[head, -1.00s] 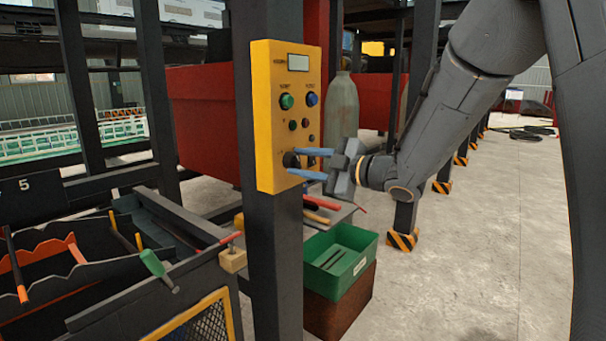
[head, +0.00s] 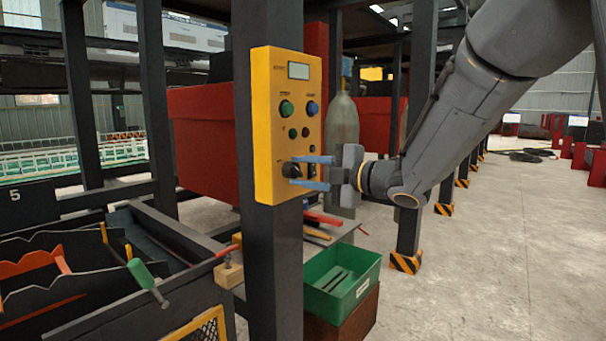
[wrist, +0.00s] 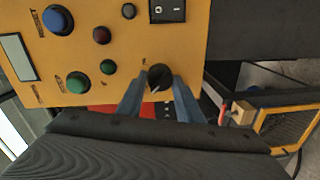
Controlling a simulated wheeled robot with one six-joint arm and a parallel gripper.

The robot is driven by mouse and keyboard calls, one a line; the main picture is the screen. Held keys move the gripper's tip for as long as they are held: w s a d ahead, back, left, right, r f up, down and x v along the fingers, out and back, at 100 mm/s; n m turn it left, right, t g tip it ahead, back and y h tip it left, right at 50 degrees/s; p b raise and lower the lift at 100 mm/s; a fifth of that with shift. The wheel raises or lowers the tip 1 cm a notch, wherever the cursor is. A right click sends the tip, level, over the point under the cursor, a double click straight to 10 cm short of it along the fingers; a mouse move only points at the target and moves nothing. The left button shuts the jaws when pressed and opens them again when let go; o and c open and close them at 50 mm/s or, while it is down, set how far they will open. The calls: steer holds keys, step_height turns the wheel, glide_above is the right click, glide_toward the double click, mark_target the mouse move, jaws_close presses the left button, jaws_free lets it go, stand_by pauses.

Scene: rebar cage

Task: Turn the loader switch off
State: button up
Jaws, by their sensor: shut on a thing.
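A yellow control panel (head: 263,125) is fixed to a dark post in the head view, and fills much of the wrist view (wrist: 215,45). Low on it is a black rotary switch knob (wrist: 159,74), which I take for the loader switch; it also shows in the head view (head: 290,169). My gripper (head: 293,172) reaches in from the right with its two blue-grey fingers on either side of the knob. In the wrist view my gripper (wrist: 158,84) is shut on the knob. A pale mark shows on the knob's face; the label beside it is too small to read.
The panel also carries a green button (head: 286,108), a blue button (head: 312,108), smaller buttons, a display (head: 298,71) and a black rocker switch (wrist: 167,10). A green bin (head: 341,270) stands below right. A tool bench (head: 190,290) is at left.

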steer(key=o, duration=1)
steer(key=shift+o, duration=0.2)
steer(key=v, duration=0.7)
steer(key=shift+s+d, duration=0.25)
steer(key=shift+d, duration=0.1)
